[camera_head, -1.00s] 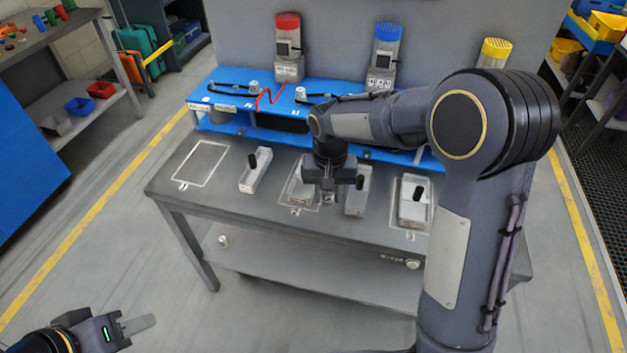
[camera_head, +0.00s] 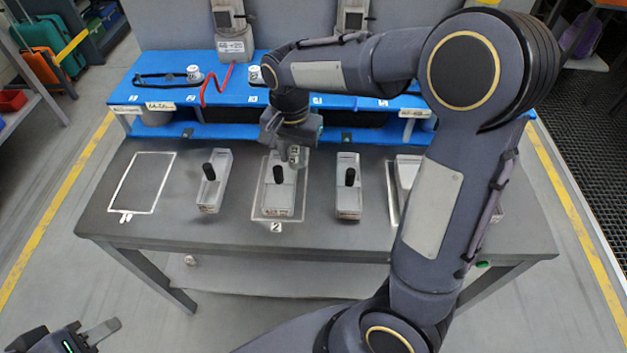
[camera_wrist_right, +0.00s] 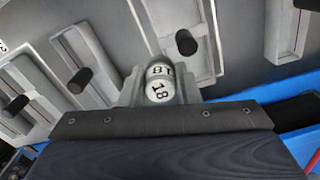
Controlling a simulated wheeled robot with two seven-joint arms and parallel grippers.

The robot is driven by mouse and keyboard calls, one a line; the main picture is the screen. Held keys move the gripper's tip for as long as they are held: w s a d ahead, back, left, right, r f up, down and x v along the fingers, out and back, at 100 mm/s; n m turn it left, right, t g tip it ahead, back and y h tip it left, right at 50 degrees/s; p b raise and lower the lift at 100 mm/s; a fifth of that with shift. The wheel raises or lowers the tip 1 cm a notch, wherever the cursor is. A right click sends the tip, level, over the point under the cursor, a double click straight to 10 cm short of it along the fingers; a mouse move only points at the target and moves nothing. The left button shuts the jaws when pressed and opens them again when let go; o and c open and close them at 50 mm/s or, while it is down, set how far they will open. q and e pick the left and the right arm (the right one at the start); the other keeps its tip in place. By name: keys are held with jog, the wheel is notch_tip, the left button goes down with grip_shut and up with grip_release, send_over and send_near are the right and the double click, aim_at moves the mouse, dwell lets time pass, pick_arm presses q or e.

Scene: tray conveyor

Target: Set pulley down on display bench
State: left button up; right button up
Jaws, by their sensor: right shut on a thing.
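My right gripper (camera_head: 293,157) is shut on a small white round piece marked 18, apparently the pulley (camera_wrist_right: 159,86). It shows in the wrist view between the fingers. In the head view the gripper hangs over the far end of the grey tray (camera_head: 280,201) inside outline 2, behind that tray's black peg (camera_head: 279,174). I cannot tell whether the piece touches the tray. The grey bench (camera_head: 185,237) carries outlined spots and several such trays. My left gripper (camera_head: 103,332) is at the bottom left, away from the bench; its jaw opening is unclear.
A blue raised shelf (camera_head: 228,91) runs along the bench's back, with a white round piece (camera_head: 194,74) and a red cord (camera_head: 214,90) on it. Trays stand left (camera_head: 213,183) and right (camera_head: 348,188) of outline 2. The left outlined spot (camera_head: 142,184) is bare.

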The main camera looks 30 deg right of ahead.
send_over(314, 192)
notch_tip(314, 192, down, 5)
jog(key=shift+w+a+f, duration=0.1)
jog(key=shift+s+d+f+b, duration=0.1)
jog(key=shift+f+b, duration=0.15)
jog(key=shift+f, duration=0.4)
jog(key=shift+s+d+f+b, duration=0.1)
jog(key=shift+f+b, duration=0.1)
jog(key=shift+f, duration=0.4)
jog(key=shift+w+f, duration=0.1)
jog(key=shift+f, duration=0.4)
jog(key=shift+f, duration=0.15)
jog(key=o, duration=0.7)
